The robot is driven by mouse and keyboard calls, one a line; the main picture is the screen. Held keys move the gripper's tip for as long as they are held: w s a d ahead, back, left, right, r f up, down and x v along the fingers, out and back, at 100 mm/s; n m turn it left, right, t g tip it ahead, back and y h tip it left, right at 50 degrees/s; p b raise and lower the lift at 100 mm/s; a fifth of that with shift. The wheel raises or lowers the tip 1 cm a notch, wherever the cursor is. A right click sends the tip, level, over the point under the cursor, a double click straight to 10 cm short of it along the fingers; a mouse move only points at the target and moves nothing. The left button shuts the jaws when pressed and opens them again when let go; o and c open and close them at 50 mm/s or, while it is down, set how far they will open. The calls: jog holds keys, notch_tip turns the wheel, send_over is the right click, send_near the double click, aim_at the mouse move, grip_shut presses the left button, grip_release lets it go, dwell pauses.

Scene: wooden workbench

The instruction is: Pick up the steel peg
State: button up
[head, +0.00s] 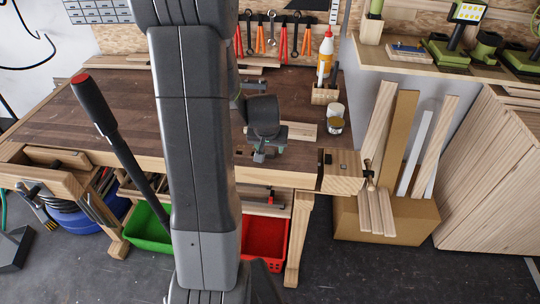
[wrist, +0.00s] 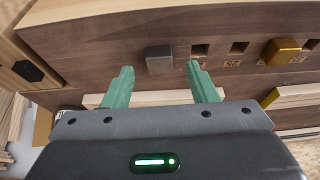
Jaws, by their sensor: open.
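The steel peg (wrist: 159,59) is a grey square-topped block in the wrist view. It stands in the dark wooden bench top, in line with a row of square holes. My gripper (wrist: 160,68) is open, with its two green fingers apart. In the head view my wrist hangs over the front part of the bench, and I cannot make out the peg there.
A brass-coloured peg (wrist: 281,51) stands farther right in the same row, beside empty square holes (wrist: 200,50). Light wooden strips (wrist: 150,97) lie near my fingers.

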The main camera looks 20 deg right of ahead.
jog(key=shift+x, duration=1.2)
jog(key=c, duration=1.1)
jog(key=shift+r, duration=0.15)
notch_tip(320, 180, up, 17)
jog(key=p, duration=1.1)
notch_tip(320, 180, up, 8)
send_over(270, 152)
